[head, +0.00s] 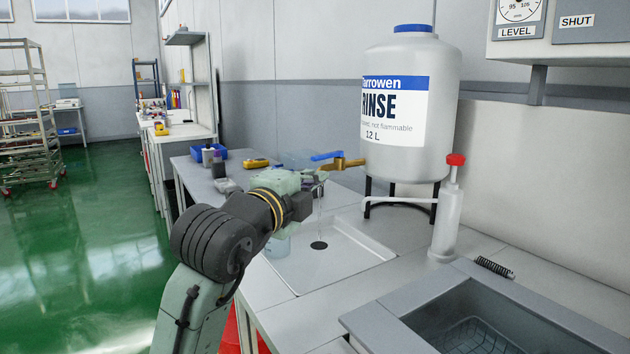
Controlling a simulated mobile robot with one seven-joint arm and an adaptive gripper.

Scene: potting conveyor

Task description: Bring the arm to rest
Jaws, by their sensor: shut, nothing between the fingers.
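My arm reaches up from the bottom of the head view to the wash basin. My gripper (316,180) is at its end, beside the brass tap (347,163) with the blue lever (327,156). The fingers are small and partly hidden, but shut with nothing between them. I cannot tell whether they touch the tap. The tap belongs to the white RINSE tank (411,105) on a black stand. A thin pale vertical streak, like running liquid, drops below the gripper towards the drain. A clear cup (279,247) stands below my wrist, partly hidden.
The shallow white basin (350,256) lies under the gripper. A red-topped pump (447,215), a dark spring (494,267) and a grey sink (415,318) are at right. A blue bin (209,155), bottles and yellow meters stand behind.

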